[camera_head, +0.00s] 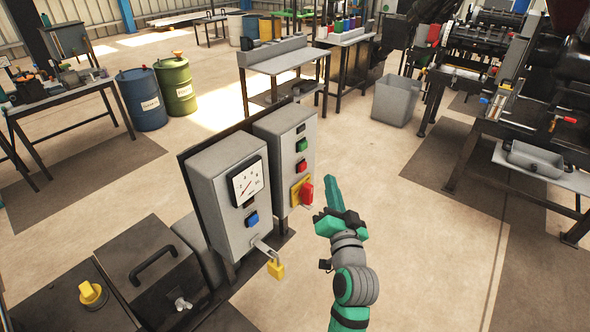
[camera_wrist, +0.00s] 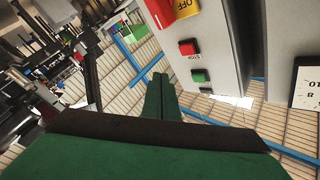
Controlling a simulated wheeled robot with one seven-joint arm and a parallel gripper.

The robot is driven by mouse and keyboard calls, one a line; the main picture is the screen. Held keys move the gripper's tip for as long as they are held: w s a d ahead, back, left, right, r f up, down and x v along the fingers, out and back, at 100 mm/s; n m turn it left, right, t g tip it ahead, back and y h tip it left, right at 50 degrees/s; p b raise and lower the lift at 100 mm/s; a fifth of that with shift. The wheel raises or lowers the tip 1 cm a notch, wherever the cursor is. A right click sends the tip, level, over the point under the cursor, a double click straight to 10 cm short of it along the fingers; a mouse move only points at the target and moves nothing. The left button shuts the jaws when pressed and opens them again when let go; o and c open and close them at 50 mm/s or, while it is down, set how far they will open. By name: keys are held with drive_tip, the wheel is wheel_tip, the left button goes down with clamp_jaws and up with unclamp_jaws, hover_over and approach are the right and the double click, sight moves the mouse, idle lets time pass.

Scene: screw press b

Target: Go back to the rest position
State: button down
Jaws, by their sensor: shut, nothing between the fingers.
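My gripper (camera_head: 332,190) is shut and empty, with its green fingers together. In the head view it is just right of the control box with the red rotary switch (camera_head: 305,192), pointing up and away, and appears apart from it. In the wrist view the shut fingers (camera_wrist: 160,85) point toward the scene, and the red switch handle (camera_wrist: 160,12) on its yellow plate (camera_wrist: 190,8) is at the top. The red button (camera_wrist: 187,47) and green button (camera_wrist: 200,76) are on the same grey box, beside the fingers.
A grey gauge box (camera_head: 228,190) stands left of the switch box, with a yellow padlock (camera_head: 276,268) hanging below it. A dark machine cover with a black handle (camera_head: 153,265) is at lower left. A workbench (camera_head: 520,130) is at right. The floor (camera_head: 440,240) right of my arm is clear.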

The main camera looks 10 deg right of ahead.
drive_tip(key=shift+f, duration=0.1)
idle(0.3)
drive_tip(key=s+a+f+n+g, duration=0.1)
drive_tip(key=s+a+f, duration=0.5)
drive_tip(key=s+f, duration=0.3)
drive_tip(key=s+a+f+n+g, duration=0.1)
drive_tip(key=s+a+f, duration=0.6)
drive_tip(key=f, duration=0.5)
drive_tip(key=s+a+f+n+g+y, duration=0.1)
drive_tip(key=s+a+n, duration=0.2)
drive_tip(key=s, duration=1)
drive_tip(key=s+a+f+n+g+y, duration=0.1)
drive_tip(key=s+a+n, duration=0.2)
drive_tip(key=s, duration=1)
drive_tip(key=a, duration=0.3)
drive_tip(key=shift+s+a+n, duration=0.25)
drive_tip(key=shift+s+n, duration=0.05)
drive_tip(key=shift+n, duration=0.1)
